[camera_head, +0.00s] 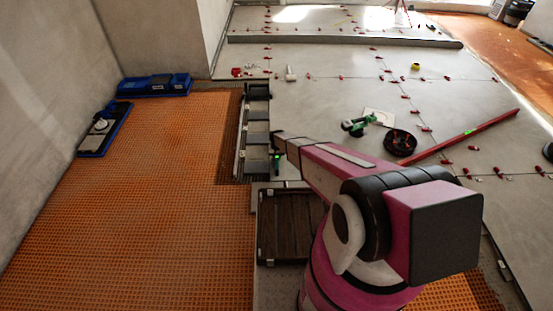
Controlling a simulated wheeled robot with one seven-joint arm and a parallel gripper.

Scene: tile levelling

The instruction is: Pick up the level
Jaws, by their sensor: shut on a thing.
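The gripper is shut on a small dark thing with a green part (277,166). The thing is too small and too hidden by the arm to tell what it is. The fingertips do not show clearly.
A dark rack (241,140) stands at the tile edge, and a dark crate (284,220) is nearer. Blue trays (154,85) lie by the left wall. A green tool (357,127) and a round black bucket (400,142) are right. The orange mat (140,200) is mostly clear.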

